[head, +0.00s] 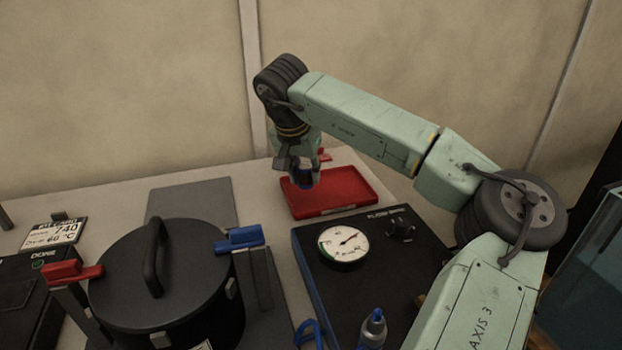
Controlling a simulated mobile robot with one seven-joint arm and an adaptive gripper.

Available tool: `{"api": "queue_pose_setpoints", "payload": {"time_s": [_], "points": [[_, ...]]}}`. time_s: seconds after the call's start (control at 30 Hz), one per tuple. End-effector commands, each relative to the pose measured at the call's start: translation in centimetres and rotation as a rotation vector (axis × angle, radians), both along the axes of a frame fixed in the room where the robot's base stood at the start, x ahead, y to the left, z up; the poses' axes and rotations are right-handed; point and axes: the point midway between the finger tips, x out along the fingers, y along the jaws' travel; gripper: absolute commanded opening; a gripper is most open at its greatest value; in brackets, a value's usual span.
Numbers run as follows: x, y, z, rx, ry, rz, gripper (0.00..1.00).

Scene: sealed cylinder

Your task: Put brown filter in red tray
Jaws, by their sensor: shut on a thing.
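The red tray (345,197) lies flat on the table beyond the gauge box. My gripper (303,182) points down over the tray's left part. It is shut on a small dark thing, with a bit of blue showing at the fingertips. The held thing is mostly hidden by the fingers and too small to tell if it is the brown filter. I cannot tell whether it touches the tray floor. No brown filter shows clearly anywhere else.
A black lidded pot (160,285) with red and blue clamps stands at the left front. A black box with a round gauge (343,243) is in front of the tray. A blue-capped bottle (372,330) stands at the front. A grey mat (192,200) lies bare left of the tray.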

Motion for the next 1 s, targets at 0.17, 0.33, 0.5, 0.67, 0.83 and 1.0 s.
{"api": "queue_pose_setpoints", "payload": {"time_s": [0.17, 0.33, 0.5, 0.67, 0.83, 1.0], "points": [[0.9, -0.6, 0.0, 0.001, -0.001, 0.0, 0.01], [1.7, -1.3, -2.0, 0.001, 0.001, 0.003, 0.01], [1.6, -1.2, -4.0, 0.001, -0.001, 0.003, 0.01], [1.6, -1.2, -3.7, 0.001, -0.001, 0.002, 0.01], [1.6, -1.2, -3.9, 0.0, -0.001, 0.001, 0.01], [1.6, -1.2, -4.0, 0.0, -0.001, 0.001, 0.35]]}}
